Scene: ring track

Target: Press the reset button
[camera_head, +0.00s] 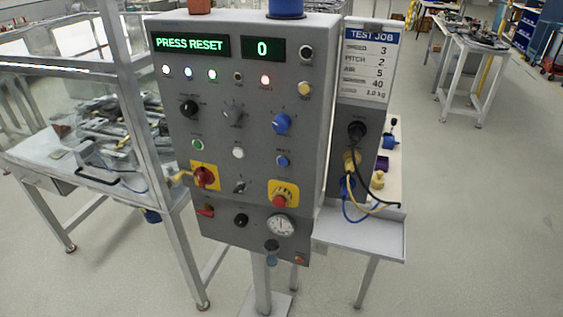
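A grey control panel (222,104) stands upright on a post in the middle of the view. Its green display (190,44) reads "PRESS RESET" and a second display (262,48) reads "0". A row of small buttons crosses the panel's middle: a green button (197,145), a white button (238,153) and a blue button (282,160). Their labels are too small to read, so I cannot tell for sure which one is reset. A red mushroom button (280,201) on a yellow plate sits below the blue one. Neither of my grippers is in view.
A "TEST JOB" card (368,60) hangs at the right above cabled sockets and a small shelf (380,236). A guarded metal bench (60,145) stands left. Floor is clear in front.

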